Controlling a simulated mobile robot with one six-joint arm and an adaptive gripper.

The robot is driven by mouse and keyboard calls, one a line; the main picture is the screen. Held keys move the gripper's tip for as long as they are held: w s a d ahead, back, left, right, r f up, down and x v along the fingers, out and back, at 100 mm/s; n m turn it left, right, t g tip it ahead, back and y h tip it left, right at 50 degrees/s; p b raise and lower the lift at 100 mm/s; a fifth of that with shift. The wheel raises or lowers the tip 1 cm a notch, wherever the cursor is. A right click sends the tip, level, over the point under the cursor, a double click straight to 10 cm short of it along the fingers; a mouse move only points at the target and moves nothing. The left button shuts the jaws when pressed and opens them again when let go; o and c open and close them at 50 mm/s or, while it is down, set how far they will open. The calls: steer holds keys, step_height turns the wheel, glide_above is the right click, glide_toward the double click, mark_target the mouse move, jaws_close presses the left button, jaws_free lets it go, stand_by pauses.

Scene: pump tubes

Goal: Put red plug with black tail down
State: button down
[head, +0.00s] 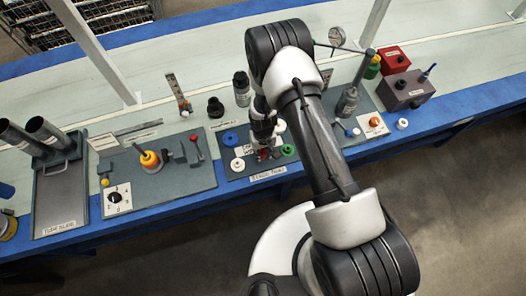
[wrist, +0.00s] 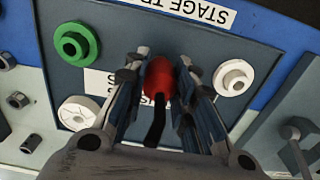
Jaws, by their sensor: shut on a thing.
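The red plug with black tail (wrist: 159,80) shows in the middle of the wrist view, between the two fingers of my gripper (wrist: 160,95). My gripper is shut on it, and the black tail points back toward the wrist. The plug is over the stage plate (wrist: 185,40); I cannot tell whether it touches the plate. In the head view the red plug (head: 264,154) is a small red patch below my gripper (head: 263,145), partly hidden by it.
A green ring (wrist: 77,41) and white rings (wrist: 233,77) lie on the stage plate around my gripper. A blue ring (head: 231,139) is at its upper left. A board with a yellow knob (head: 150,159) stands left, and red (head: 393,60) and dark boxes stand right.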

mark_target(263, 150)
steer(key=shift+f, duration=0.1)
steer(key=shift+f, duration=0.15)
steer(key=c, duration=1.3)
jaws_free()
steer(key=shift+c, duration=0.2)
step_height(263, 150, up, 13)
steer(key=p, duration=0.3)
steer(key=shift+f, duration=0.15)
